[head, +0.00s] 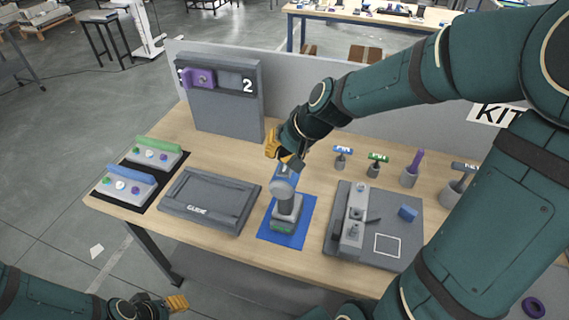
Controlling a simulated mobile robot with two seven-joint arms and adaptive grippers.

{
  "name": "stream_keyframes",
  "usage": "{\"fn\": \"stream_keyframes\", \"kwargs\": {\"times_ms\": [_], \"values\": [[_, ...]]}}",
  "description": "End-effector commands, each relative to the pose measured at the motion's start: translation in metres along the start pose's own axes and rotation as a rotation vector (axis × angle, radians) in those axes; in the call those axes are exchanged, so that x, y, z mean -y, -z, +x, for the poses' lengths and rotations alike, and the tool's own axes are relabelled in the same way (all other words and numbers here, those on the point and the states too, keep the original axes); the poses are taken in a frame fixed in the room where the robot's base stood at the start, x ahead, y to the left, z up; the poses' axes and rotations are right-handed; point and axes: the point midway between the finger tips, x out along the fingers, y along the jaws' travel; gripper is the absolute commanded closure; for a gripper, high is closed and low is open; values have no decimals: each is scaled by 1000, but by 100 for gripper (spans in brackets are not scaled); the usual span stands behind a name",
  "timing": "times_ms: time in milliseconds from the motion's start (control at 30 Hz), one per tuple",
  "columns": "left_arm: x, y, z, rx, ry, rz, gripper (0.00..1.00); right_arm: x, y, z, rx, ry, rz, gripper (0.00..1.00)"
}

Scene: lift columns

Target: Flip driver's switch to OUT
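My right gripper (283,150), with yellow-orange fingers, is right above the driver's upper end. I cannot tell whether the fingers touch it, or whether they are open. The driver's switch is too small or hidden to make out. My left gripper (174,303) is low at the bottom left, in front of the table and away from the driver; its opening is unclear.
A dark tray (167,207) marked "GLIDE" lies left of the mat. A grey fixture plate (406,262) lies to the right. Several upright tools stand behind it, including a purple-handled one (413,168). A grey panel (225,115) marked 2 stands at the back left.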

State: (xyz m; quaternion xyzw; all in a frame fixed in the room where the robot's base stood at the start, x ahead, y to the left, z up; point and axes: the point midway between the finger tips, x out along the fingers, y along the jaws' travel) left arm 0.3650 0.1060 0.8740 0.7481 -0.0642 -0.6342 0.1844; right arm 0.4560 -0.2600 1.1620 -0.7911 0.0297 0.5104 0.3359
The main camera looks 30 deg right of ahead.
Motion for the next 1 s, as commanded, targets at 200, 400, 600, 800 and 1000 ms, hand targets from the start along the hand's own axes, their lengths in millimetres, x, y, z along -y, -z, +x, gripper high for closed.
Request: {"fn": "stream_keyframes", "kwargs": {"times_ms": [200, 400, 600, 800, 1000], "values": [[0, 0, 0, 0, 0, 0, 53, 0, 0, 0, 0, 0, 0, 100], [-1, 0, -3, 0, 0, 0, 53, 2, 2, -3, 0, 0, 0, 100], [-6, 2, -16, 0, 0, 0, 53, 9, 8, -17, 0, 0, 0, 100], [-11, 4, -29, 0, 0, 0, 53, 17, 16, -32, 0, 0, 0, 100], [-14, 5, -37, 0, 0, 0, 53, 22, 22, -41, 0, 0, 0, 100]]}}
